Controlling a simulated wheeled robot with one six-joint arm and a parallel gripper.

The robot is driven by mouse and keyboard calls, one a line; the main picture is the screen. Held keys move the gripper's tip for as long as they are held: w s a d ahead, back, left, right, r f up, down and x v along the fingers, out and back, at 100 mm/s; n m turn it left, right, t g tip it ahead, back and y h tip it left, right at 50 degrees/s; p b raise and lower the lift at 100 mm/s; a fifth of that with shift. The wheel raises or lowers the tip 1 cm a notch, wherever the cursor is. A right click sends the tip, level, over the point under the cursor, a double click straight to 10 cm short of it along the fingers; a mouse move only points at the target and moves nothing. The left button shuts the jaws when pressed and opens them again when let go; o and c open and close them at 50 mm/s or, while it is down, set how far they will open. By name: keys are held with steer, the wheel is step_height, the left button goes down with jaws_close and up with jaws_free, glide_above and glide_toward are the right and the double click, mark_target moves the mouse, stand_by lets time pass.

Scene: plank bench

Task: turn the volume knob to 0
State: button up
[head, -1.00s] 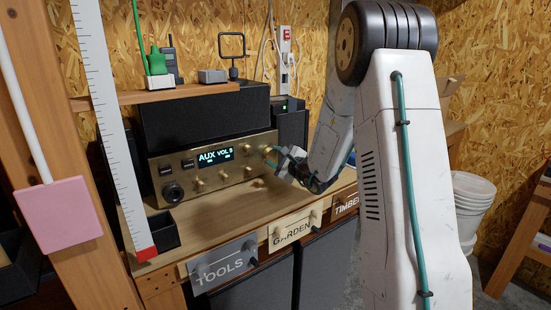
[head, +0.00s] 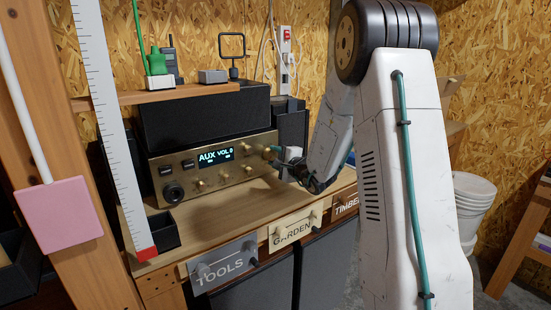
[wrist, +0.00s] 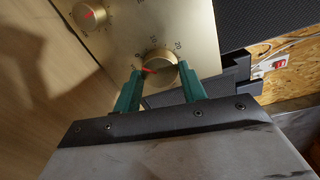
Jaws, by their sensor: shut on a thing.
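The volume knob (wrist: 160,64) is a round brass knob with a red pointer mark and a printed number scale on the amplifier's brass front panel (head: 215,163). In the wrist view the red mark points left. My gripper (wrist: 160,70) has its two green fingers on either side of the knob, shut on it. In the head view my gripper (head: 277,154) is at the panel's upper right end, and the knob is largely hidden by it. The amplifier's display (head: 216,156) seems to read AUX VOL 0, in small text.
Another brass knob (wrist: 90,15) with a red pointer is near the gripped one. The wooden bench top (head: 235,205) is clear in front, with a small black tray (head: 161,233) at left.

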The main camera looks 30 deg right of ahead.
steer(key=shift+f, duration=0.1)
steer(key=o, duration=1)
steer(key=shift+c, duration=0.2)
steer(key=shift+s, duration=0.15)
steer(key=s, duration=0.7)
steer(key=shift+s+d+r, duration=0.1)
steer(key=shift+s+r, duration=0.2)
